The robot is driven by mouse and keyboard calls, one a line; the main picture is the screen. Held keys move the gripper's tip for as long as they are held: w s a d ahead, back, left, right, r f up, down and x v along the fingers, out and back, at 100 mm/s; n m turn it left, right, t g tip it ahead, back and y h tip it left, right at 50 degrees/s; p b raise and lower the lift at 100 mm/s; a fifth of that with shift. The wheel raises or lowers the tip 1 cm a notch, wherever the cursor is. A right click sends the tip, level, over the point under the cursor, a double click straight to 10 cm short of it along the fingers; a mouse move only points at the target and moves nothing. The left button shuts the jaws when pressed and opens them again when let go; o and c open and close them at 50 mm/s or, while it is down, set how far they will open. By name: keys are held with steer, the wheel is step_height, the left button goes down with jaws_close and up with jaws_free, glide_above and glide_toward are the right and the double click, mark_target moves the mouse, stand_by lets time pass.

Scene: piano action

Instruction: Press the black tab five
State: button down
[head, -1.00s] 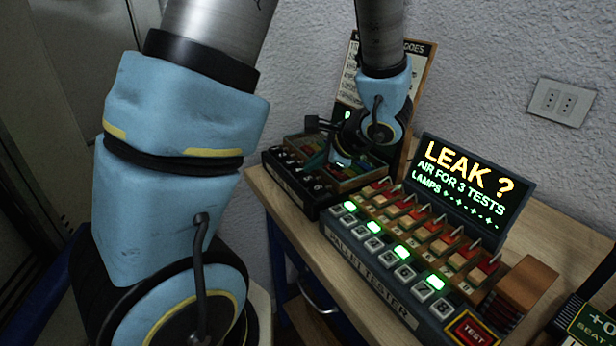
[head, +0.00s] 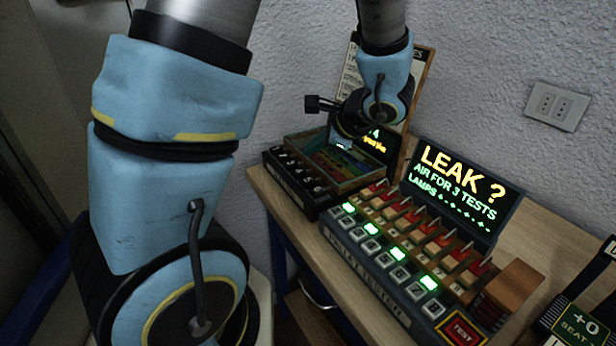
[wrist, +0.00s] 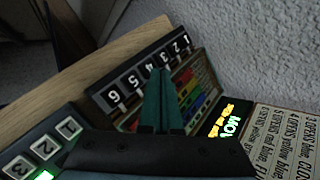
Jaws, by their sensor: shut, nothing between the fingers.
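A low black box (head: 282,183) carries a row of black tabs with white numbers one to six. Black tab five (wrist: 134,80) is near the end of the row in the wrist view, between tabs four and six. My gripper (wrist: 161,72) shows there as two teal fingers, shut together and empty. The fingertips appear above the box, near tabs three and four in the picture; their height cannot be told. In the head view the fingers are hidden or too dark to make out behind the wrist.
The pallet tester (head: 345,243), with green-lit buttons and a screen reading "LEAK ?" (head: 462,188), stands beside the box on a wooden table (head: 560,262). A printed board (head: 420,75) and a small lit display (head: 375,140) stand behind the box, close to my wrist.

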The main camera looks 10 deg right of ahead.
step_height(320, 180, up, 8)
steer(key=p, duration=0.6)
steer(key=s+a+f+n+g+h, duration=0.1)
steer(key=s+a+n+g+h, duration=0.2)
steer(key=a+n, duration=0.4)
steer(key=s+a+f+n+g+h, duration=0.1)
steer(key=s+a+n+g+h, duration=0.1)
steer(key=s+a+n, duration=0.2)
steer(key=a+n, duration=0.3)
steer(key=n, duration=0.4)
steer(key=shift+g+h, duration=0.4)
